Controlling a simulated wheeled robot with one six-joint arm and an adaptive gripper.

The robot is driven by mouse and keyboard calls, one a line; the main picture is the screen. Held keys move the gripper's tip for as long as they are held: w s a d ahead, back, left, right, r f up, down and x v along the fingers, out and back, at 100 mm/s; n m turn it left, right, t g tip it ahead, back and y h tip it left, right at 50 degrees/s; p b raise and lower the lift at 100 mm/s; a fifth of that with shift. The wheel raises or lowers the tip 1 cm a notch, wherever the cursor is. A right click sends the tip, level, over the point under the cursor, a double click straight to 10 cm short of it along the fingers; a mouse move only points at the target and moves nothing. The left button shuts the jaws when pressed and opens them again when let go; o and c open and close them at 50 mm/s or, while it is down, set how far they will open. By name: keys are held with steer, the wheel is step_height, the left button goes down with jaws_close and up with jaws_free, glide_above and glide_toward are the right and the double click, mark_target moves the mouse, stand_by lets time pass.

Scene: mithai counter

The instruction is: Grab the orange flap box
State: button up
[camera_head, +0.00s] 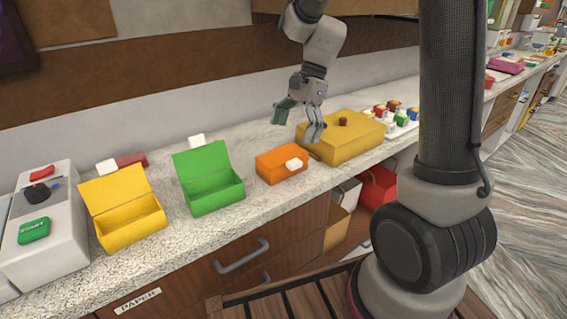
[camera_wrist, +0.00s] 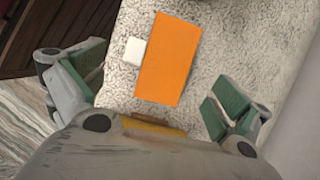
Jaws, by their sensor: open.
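The orange flap box (camera_head: 280,166) sits closed on the speckled counter, with a small white tab at its front right. In the wrist view the orange flap box (camera_wrist: 168,60) lies ahead, its white tab on its left side. My gripper (camera_head: 298,125) is above the counter, just behind and above the box. In the wrist view my gripper's (camera_wrist: 150,92) green-padded fingers are spread wide, one to the left and one to the right of the box's near end. Nothing is between them in a grip.
An open green box (camera_head: 216,192) and an open yellow box (camera_head: 135,228) stand left of the orange one. A larger closed yellow box (camera_head: 355,140) with a brown knob stands close on its right. Bare counter (camera_head: 240,140) shows behind the orange box.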

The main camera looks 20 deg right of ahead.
mark_target(286, 157)
steer(key=shift+a+f, duration=0.15)
steer(key=shift+f, duration=0.35)
steer(key=x, duration=0.6)
steer(key=shift+s+f, duration=0.1)
steer(key=shift+f, duration=0.35)
steer(key=c, duration=0.8)
